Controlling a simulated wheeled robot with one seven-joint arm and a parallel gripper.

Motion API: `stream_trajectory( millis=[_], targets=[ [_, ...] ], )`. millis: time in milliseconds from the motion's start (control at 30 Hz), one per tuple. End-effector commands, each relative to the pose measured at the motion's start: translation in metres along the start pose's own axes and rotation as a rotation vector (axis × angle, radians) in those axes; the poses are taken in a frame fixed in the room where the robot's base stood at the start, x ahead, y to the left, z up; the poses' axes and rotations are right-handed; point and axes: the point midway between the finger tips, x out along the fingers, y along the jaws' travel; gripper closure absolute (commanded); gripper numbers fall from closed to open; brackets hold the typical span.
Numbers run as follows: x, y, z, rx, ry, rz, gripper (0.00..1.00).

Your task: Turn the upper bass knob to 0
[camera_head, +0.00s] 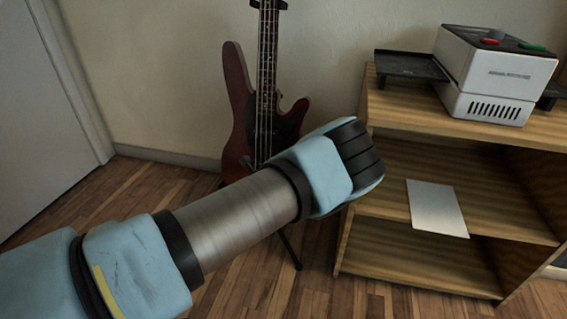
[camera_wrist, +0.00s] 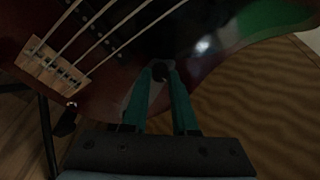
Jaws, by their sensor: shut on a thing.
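A dark red bass guitar (camera_head: 240,110) stands upright on a stand against the wall in the head view, its lower body covered by my arm. In the wrist view the bass body (camera_wrist: 115,88) fills the upper part, with the bridge (camera_wrist: 55,72) and strings at left. My gripper (camera_wrist: 162,76) has its green fingers closed around a small dark knob (camera_wrist: 160,72) on the bass body. The fingers hide much of the knob, and no marking or setting can be read. The head view does not show the fingers; my arm covers them.
A wooden shelf unit (camera_head: 420,118) stands just right of the bass, close to my wrist. It holds a white device (camera_head: 497,75), a black tray (camera_head: 410,66) and a pale sheet (camera_head: 436,208). A stand leg (camera_head: 290,250) reaches the floor. Open floor lies at left.

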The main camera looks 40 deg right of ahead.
Motion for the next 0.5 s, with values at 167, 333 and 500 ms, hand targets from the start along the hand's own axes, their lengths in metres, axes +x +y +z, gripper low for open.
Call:
stream_trajectory(
  millis=[167, 333, 500],
  targets=[
    [-0.0002, -0.0001, 0.001, -0.17, -0.009, -0.029, 1.0],
    [-0.0002, 0.0007, 0.0007, -0.329, -0.017, -0.056, 1.0],
    [0.0, 0.0014, -0.0002, -0.488, -0.024, -0.083, 1.0]
  ],
)
